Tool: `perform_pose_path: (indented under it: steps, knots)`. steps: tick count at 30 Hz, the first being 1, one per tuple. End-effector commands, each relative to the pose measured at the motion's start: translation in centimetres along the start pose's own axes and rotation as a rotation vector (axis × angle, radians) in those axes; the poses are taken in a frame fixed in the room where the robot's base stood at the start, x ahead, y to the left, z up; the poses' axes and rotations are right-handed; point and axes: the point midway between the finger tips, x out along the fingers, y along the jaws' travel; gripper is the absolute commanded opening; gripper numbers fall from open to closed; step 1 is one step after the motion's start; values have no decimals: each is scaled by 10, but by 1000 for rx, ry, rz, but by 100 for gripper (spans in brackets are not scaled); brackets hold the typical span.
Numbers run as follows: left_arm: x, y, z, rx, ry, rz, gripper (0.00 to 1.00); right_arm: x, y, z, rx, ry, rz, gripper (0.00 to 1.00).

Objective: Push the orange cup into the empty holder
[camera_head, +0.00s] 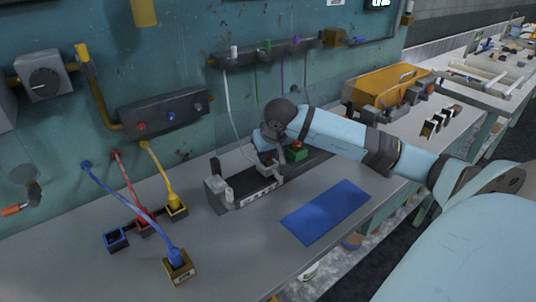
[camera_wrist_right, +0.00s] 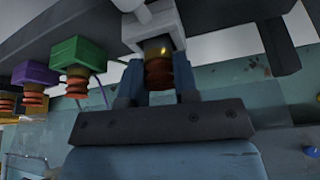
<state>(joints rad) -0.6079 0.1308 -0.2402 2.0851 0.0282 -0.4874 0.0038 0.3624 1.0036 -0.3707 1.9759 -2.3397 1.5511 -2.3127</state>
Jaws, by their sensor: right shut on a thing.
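In the right wrist view, an orange-red ribbed cup (camera_wrist_right: 158,72) with a brass-coloured piece (camera_wrist_right: 157,48) lies between the two blue fingers of my right gripper (camera_wrist_right: 158,86), which is shut on it. The brass end meets a whitish-grey holder (camera_wrist_right: 152,22); how deep it sits inside cannot be told. In the head view, my right gripper (camera_head: 270,157) is over the dark rack (camera_head: 250,185) and hides the cup. A green holder (camera_wrist_right: 80,52) and a purple holder (camera_wrist_right: 36,74) beside it each carry a similar ribbed cup. My left gripper is not in view.
A blue mat (camera_head: 325,211) lies on the grey bench in front of the rack. Colored cables with plugs (camera_head: 178,262) lie at the left. A wall rail (camera_head: 275,50) with hanging thin lines is behind the rack. An orange case (camera_head: 388,84) stands farther right.

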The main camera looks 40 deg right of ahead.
Motion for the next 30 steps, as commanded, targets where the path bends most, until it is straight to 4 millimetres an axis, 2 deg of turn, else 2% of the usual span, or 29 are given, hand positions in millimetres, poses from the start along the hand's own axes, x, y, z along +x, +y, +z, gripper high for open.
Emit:
perform_pose_path:
  steps: [17,18,21,30]
  knots:
    - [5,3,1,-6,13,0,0,14,0,6,-1,1,0,2]
    - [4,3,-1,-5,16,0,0,13,0,6,-1,0,0,33]
    - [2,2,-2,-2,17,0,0,14,0,6,-1,-3,-1,54]
    - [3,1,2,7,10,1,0,16,-1,9,-2,-9,-1,54]
